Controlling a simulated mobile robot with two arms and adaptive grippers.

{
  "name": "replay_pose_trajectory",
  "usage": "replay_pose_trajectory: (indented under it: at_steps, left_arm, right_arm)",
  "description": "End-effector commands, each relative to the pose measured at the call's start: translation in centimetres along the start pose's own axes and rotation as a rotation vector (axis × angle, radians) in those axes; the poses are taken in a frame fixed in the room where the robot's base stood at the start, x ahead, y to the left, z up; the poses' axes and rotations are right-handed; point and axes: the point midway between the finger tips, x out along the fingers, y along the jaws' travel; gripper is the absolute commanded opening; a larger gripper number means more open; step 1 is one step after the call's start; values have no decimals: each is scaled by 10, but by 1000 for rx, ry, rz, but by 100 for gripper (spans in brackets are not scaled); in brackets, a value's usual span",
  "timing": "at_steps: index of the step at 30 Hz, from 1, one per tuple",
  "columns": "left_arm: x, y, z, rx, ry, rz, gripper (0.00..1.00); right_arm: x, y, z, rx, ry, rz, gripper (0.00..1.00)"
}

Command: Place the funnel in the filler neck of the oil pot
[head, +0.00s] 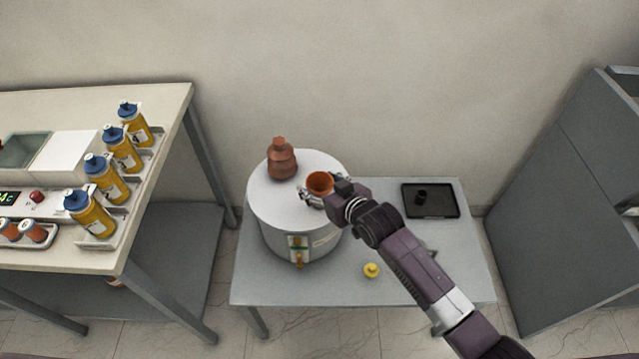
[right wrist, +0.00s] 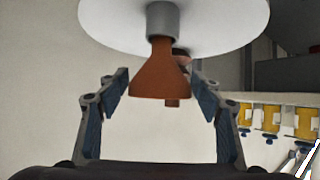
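The oil pot (head: 265,215) is a pale grey cylinder on a small table, with a brown ribbed bushing (head: 281,162) on its lid. The orange-brown funnel (head: 319,181) stands on the right part of the lid. In the right wrist view, which appears upside down, the funnel (right wrist: 158,75) has its narrow end inside the grey filler neck (right wrist: 163,18). My right gripper (head: 318,195) is at the funnel. Its fingers (right wrist: 160,85) are open on either side of the funnel, with gaps showing. My left gripper is out of view.
The grey table (head: 260,289) also holds a yellow cap (head: 371,270) and a black tray (head: 445,213) with a small dark item. A bench (head: 165,97) with several yellow bottles stands left; a grey cabinet (head: 560,200) stands right. The table's front left is clear.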

Motion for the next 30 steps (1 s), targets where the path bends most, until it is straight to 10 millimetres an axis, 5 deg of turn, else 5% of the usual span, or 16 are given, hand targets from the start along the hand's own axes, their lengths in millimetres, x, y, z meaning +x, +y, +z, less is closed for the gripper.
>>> replay_pose_trajectory:
  at_steps: [13, 30]
  left_arm:
    - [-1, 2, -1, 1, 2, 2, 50]
    - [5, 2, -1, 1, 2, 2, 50]
  right_arm:
    - [-10, 0, -2, 0, 0, 0, 61]
    - [-102, 0, -2, 0, -1, 0, 61]
